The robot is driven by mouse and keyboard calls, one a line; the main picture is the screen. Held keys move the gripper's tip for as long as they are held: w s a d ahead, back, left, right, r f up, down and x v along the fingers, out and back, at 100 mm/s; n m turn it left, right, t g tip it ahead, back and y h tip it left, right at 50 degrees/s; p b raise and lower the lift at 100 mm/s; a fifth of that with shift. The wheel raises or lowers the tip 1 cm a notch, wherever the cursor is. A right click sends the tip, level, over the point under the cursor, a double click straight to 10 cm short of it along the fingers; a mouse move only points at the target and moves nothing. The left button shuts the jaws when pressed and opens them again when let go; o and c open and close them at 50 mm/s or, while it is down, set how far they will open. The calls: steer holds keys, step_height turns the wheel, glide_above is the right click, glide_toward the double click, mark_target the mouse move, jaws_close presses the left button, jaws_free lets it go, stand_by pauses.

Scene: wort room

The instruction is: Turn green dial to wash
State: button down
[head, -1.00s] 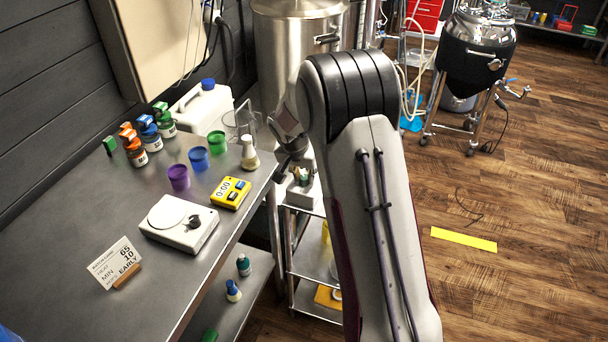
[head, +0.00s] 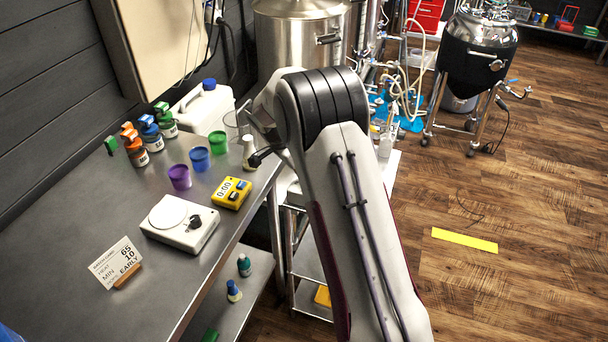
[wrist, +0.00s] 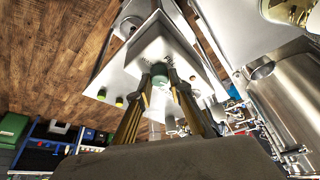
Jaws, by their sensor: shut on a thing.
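In the wrist view, the green dial (wrist: 160,71) sits on the face of a white box-shaped unit (wrist: 163,45). My gripper (wrist: 160,83) has its two fingers on either side of the dial and is shut on it. The dial's pointer and any wash mark cannot be made out. In the head view my arm covers the dial and most of the unit, and the fingertips cannot be seen clearly.
In the head view, a steel bench (head: 75,255) at left holds a yellow timer (head: 232,193), a white scale (head: 180,224) and several cups and bottles. A steel kettle (head: 290,38) stands behind my arm. Open floor lies at right.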

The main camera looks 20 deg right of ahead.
steer(key=shift+m+g, duration=0.4)
steer(key=shift+m, duration=0.7)
steer(key=shift+f, duration=0.1)
steer(key=c, duration=1.8)
jaws_free()
steer(key=shift+c, duration=0.2)
steer(key=shift+n, duration=0.5)
steer(key=shift+n+t, duration=0.5)
steer(key=shift+n, duration=0.6)
steer(key=shift+s+d+n+t+y, duration=0.1)
steer(key=shift+n+t+y, duration=0.25)
steer(key=shift+n, duration=0.95)
steer(key=shift+s+n+t+y, duration=0.1)
steer(key=shift+n+t+y, duration=0.25)
steer(key=shift+n, duration=0.95)
steer(key=shift+t, duration=0.3)
